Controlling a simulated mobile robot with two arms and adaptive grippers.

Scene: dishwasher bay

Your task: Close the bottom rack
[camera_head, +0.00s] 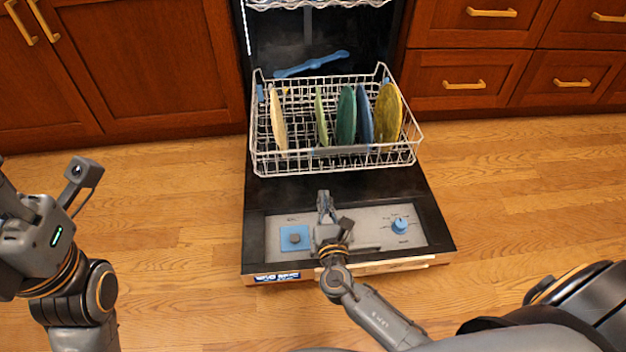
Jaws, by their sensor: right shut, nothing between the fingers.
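The bottom rack (260,160) is a white wire basket pulled out over the open dishwasher door (365,193). It holds several upright plates, among them a cream plate (278,118), a green plate (346,116), a blue plate (364,114) and an olive plate (388,112). My right gripper (324,198) is shut and empty, over the door's control panel, a little in front of the rack's front edge and apart from it. My left arm is at the left edge of the view; its fingertips are not clearly visible.
The door lies flat, with a grey panel (370,235), a blue knob (400,226) and a handle along its front edge. A blue spray arm (312,64) shows inside, and part of an upper rack (310,3) above. Wooden cabinets flank the bay. Floor on both sides is clear.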

